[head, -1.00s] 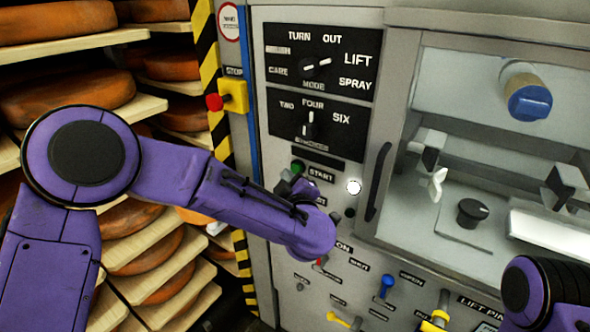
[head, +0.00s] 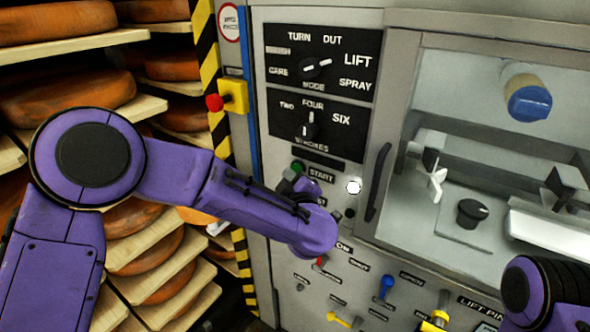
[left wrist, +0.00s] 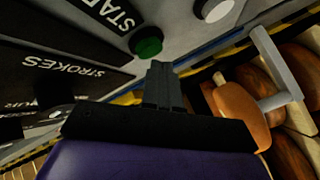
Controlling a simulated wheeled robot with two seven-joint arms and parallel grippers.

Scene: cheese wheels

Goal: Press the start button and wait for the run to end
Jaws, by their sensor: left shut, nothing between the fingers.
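The green start button (head: 297,167) sits beside the START label on the grey control panel (head: 275,235). It also shows in the left wrist view (left wrist: 147,45), uncovered. My left gripper (head: 287,186) is shut and empty, just below the button and partly hidden by my forearm. In the left wrist view its closed fingertips (left wrist: 159,72) are close to the button's lower right, apart from it in the picture; the exact depth gap is hard to tell. A white round lamp (head: 354,187) right of START looks bright. My right gripper is out of view.
Above are the mode dial (head: 316,67) and the strokes dial (head: 309,129), its pointer towards FOUR. A red stop button (head: 214,102) on a yellow box is at the left. Small levers sit below, including a blue one (head: 387,285). Cheese shelves (head: 150,245) stand left.

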